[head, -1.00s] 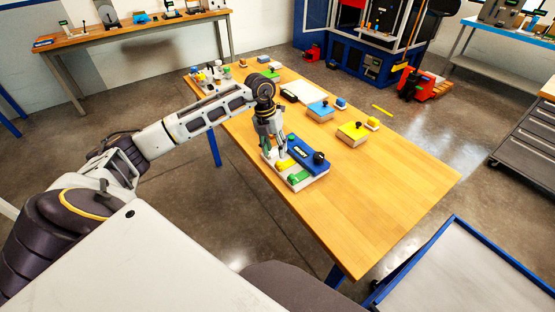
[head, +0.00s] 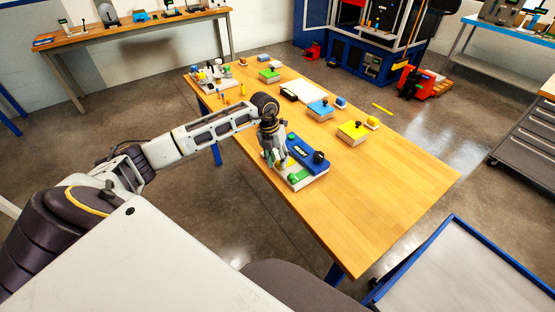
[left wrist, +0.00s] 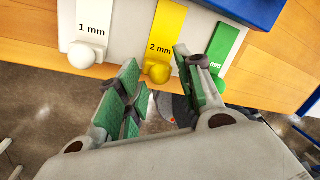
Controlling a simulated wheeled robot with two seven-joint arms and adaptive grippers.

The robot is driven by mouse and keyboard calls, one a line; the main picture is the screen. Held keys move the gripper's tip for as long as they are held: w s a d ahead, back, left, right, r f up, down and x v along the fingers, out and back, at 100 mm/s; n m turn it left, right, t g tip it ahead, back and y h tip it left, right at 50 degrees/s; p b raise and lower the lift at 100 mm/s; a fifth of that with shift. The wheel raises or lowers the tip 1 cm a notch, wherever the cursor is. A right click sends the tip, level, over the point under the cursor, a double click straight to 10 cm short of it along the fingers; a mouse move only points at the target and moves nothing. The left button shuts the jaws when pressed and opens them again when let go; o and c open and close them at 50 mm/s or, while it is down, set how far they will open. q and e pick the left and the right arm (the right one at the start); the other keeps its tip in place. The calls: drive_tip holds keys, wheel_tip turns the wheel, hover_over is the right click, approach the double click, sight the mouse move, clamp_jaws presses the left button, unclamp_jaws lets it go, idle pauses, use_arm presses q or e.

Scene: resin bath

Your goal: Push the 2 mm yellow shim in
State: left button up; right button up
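The yellow 2 mm shim (left wrist: 168,28) lies on a white base (left wrist: 125,30) in the left wrist view, its round yellow knob (left wrist: 158,73) towards me. A white 1 mm shim (left wrist: 91,22) is to its left and a green shim (left wrist: 226,45), its number hidden, to its right. My left gripper (left wrist: 156,60) is open, its two green-padded fingers apart on either side of the yellow knob. Whether they touch it I cannot tell. In the head view my left gripper (head: 274,164) is at the near left edge of the fixture and hides part of the shims. My right gripper is out of view.
A blue block (head: 307,152) with a black knob (head: 319,157) sits on the fixture. Further along the wooden table (head: 370,205) are a yellow-topped block (head: 353,133), a blue-topped block (head: 320,110) and a white tray (head: 301,92). The table's near right part is clear.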

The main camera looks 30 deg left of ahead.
use_arm(q)
clamp_jaws()
